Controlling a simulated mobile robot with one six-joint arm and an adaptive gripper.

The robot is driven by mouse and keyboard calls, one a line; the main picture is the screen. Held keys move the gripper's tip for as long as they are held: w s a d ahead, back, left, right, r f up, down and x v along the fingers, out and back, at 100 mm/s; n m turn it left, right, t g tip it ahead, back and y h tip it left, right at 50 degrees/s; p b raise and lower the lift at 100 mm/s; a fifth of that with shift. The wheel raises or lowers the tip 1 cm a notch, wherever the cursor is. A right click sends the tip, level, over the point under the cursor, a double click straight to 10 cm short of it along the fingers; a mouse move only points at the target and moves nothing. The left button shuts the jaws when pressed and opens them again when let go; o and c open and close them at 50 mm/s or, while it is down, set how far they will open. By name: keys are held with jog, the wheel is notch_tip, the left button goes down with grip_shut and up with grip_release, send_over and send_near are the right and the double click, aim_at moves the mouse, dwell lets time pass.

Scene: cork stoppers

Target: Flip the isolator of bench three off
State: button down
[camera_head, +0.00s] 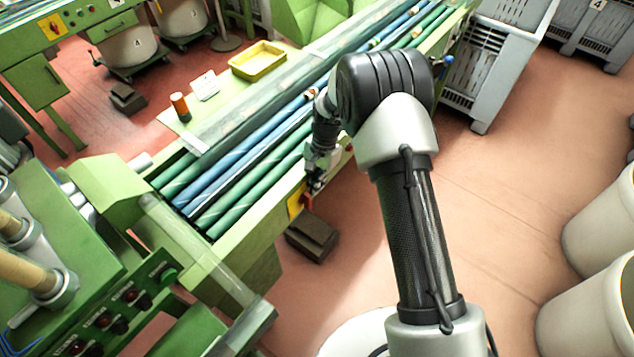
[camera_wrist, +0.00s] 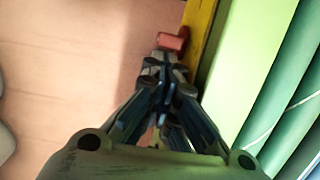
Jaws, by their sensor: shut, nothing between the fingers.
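The isolator shows as a yellow plate (camera_head: 295,204) with a red handle (camera_head: 308,201) on the side of the green bench (camera_head: 240,243). In the wrist view the red handle (camera_wrist: 173,40) sticks out from the yellow plate (camera_wrist: 201,25), just beyond my fingertips. My gripper (camera_head: 314,184) is shut and empty, beside the bench edge and close to the handle. In the wrist view my gripper (camera_wrist: 165,63) points at the handle and hides part of it. I cannot tell whether they touch. No bench number is readable here.
A dark block (camera_head: 312,237) lies on the floor below the isolator. Green and blue rollers (camera_head: 245,150) fill the bench top. A yellow tray (camera_head: 258,60) and an orange cylinder (camera_head: 180,107) stand behind them. A knob panel (camera_head: 120,308) is at lower left.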

jog(key=shift+s+a+r+t+h+p, duration=0.25)
jog(key=shift+t+h+p, duration=0.15)
jog(key=shift+t, duration=0.15)
jog(key=shift+s+a+r+t+h+p, duration=0.15)
jog(key=shift+s+r+t+h+p, duration=0.1)
jog(key=shift+t+h, duration=0.25)
jog(key=shift+s+a+r, duration=0.15)
jog(key=shift+s+a, duration=0.05)
jog(key=shift+s, duration=0.05)
dwell(0.4)
jog(key=shift+s+a+r+p, duration=0.2)
jog(key=shift+s+a+p, duration=0.2)
jog(key=shift+s+a, duration=0.3)
jog(key=shift+s+a+f, duration=0.15)
jog(key=shift+s+a, duration=0.2)
jog(key=shift+s, duration=0.2)
jog(key=shift+s+a+f, duration=0.15)
jog(key=shift+s+a, duration=0.2)
jog(key=shift+s, duration=0.2)
jog(key=shift+r, duration=0.2)
dwell(0.4)
jog(key=shift+r+p, duration=0.35)
jog(key=shift+r, duration=0.3)
notch_tip(320, 180, up, 12)
send_over(308, 194)
jog(key=s+a, duration=0.2)
jog(key=shift+s+d, duration=0.1)
jog(key=shift+s, duration=0.05)
